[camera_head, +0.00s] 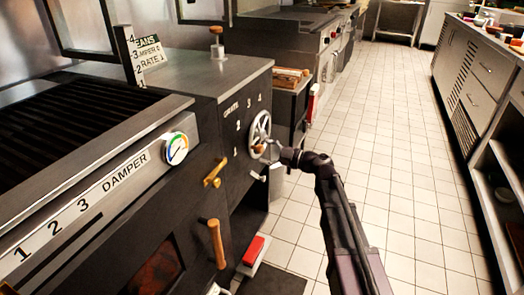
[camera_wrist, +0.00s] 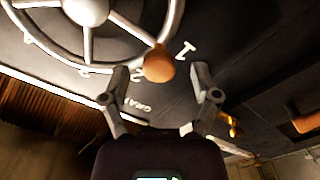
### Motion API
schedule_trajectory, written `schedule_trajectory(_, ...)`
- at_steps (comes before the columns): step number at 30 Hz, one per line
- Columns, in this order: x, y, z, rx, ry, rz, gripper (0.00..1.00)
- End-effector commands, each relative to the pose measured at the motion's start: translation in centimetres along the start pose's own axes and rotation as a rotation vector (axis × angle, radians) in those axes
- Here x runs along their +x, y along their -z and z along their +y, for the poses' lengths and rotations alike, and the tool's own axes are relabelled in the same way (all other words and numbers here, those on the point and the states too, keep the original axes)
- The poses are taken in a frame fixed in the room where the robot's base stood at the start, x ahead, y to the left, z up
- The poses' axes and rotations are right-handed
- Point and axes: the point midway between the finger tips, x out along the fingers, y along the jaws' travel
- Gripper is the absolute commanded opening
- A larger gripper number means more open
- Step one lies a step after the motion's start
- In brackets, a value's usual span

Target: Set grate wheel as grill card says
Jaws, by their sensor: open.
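The grate wheel (camera_head: 260,135) is a spoked metal handwheel on the dark front of the grill unit. Numbers 1 to 4 and the word GRATE stand around it. Its wooden knob (camera_wrist: 158,65) is at the lower part of the rim in the head view, nearest the 1 of the visible numbers. My gripper (camera_wrist: 163,82) is open, with its fingers on either side of the knob's near end; I cannot tell whether they touch it.
A damper scale (camera_head: 75,212) with 1, 2, 3 and a round gauge (camera_head: 176,148) are on the left. Wooden handles (camera_head: 216,243) stick out below. A red-and-white box (camera_head: 254,251) is low beside the unit. The tiled aisle (camera_head: 410,150) is clear.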

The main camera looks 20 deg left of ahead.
Motion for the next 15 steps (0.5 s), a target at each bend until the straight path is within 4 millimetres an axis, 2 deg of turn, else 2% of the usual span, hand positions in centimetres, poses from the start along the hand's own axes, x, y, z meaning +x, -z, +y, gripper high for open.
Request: schedule_trajectory(15,-7.5,0.1,-0.2,-0.001,0.000,-0.002,0.79)
